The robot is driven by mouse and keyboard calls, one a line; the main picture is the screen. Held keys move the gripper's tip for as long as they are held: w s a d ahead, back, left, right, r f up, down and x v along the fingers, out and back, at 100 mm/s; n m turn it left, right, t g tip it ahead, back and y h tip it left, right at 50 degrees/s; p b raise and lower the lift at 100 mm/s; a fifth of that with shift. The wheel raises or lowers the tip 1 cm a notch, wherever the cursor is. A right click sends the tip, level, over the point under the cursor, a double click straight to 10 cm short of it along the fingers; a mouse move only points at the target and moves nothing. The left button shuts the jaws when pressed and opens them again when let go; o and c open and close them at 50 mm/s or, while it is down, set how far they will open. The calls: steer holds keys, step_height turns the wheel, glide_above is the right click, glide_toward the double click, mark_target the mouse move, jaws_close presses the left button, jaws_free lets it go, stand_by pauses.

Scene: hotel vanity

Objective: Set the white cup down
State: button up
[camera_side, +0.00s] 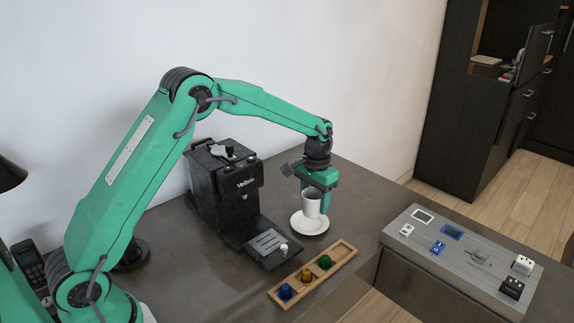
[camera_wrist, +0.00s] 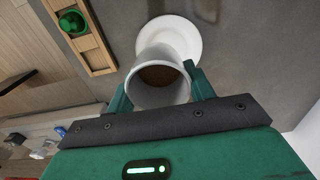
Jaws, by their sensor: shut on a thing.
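The white cup (camera_side: 312,202) is upright between the fingers of my gripper (camera_side: 316,196) in the side view. In the wrist view the cup (camera_wrist: 158,79) shows from above, with a brown inside, and a green finger lies on each side of it. My gripper (camera_wrist: 160,92) is shut on the cup. A white saucer (camera_side: 309,226) lies on the counter below the cup; it also shows in the wrist view (camera_wrist: 183,35). The cup is over or on the saucer; I cannot tell whether its base touches. The cup hides part of the saucer.
A black coffee machine (camera_side: 223,190) with a drip tray (camera_side: 268,243) stands to the left. A wooden tray (camera_side: 334,258) with several coloured capsules lies in front. A grey panel (camera_side: 470,266) with switches is at the right. The counter behind the saucer is clear.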

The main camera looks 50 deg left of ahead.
steer(key=shift+w+a+f, duration=0.45)
steer(key=shift+a, duration=0.3)
steer(key=shift+f, duration=2)
steer(key=shift+f, duration=0.15)
steer(key=o, duration=1.1)
steer(key=shift+c, duration=0.2)
step_height(320, 180, up, 12)
